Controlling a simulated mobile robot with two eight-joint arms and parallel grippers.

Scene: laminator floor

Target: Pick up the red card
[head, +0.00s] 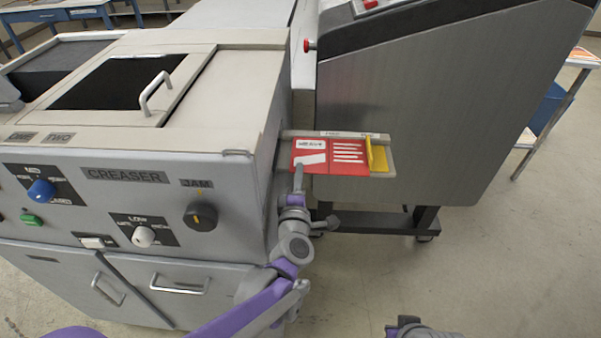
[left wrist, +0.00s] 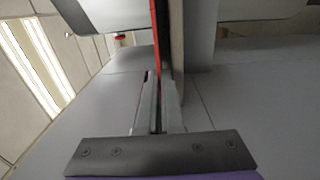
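The red card (head: 348,156) stands upright in a pale holder (head: 325,134) on the right side of the grey creaser, with white print on its face. My left gripper (head: 299,178) is at the card's lower left edge, with one fingertip in front of its face. In the left wrist view the card (left wrist: 154,35) shows as a thin red edge running between the fingertips (left wrist: 158,85), which are close together on it. The finger behind the card is hidden in the head view. A grey piece of my right arm (head: 410,326) shows at the bottom edge; its finger state is unclear.
A yellow card (head: 376,155) stands at the holder's right end. The creaser (head: 125,175) with knobs and a lid handle is on the left. A large grey machine panel (head: 440,100) rises right behind the holder. Open floor (head: 520,260) lies at the lower right.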

